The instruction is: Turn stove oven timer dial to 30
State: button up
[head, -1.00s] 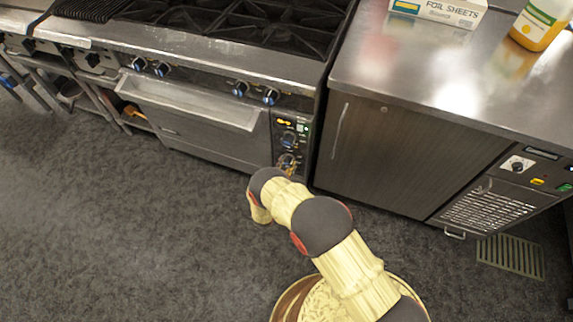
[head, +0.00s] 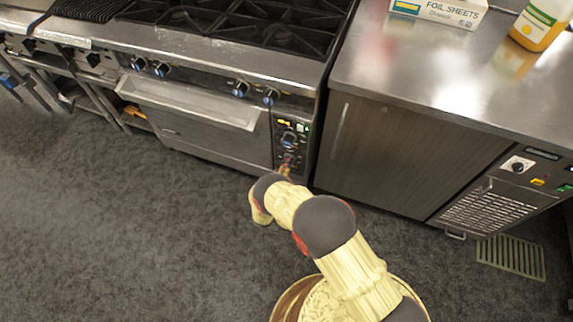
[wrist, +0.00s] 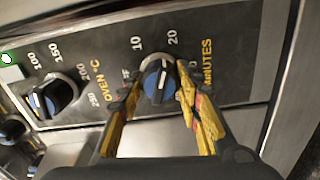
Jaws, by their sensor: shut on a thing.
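The oven timer dial (wrist: 157,80) is a dark knob with a blue face and a white pointer line, in the middle of the wrist view. Marks 10, 20 and the word MINUTES are printed around it; part of the scale at right is hidden by my finger. My gripper (wrist: 158,95) has a yellow finger on each side of the dial and is shut on it. In the head view the stove's control panel (head: 304,132) shows at the oven's right end, with my gripper (head: 287,163) at its lower knob, small and partly hidden by my arm.
An oven temperature dial (wrist: 53,95) sits left of the timer dial, with a lit green light (wrist: 8,58) beyond it. The oven door handle (head: 185,103) juts out left of the panel. A steel-topped cabinet (head: 415,150) stands close at right. The floor in front is clear.

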jog(key=m, duration=1.3)
jog(key=shift+d, duration=0.1)
jog(key=shift+m, duration=0.3)
dwell(0.3)
jog(key=o, duration=1.2)
jog(key=shift+c, duration=0.2)
jog(key=v, duration=1.2)
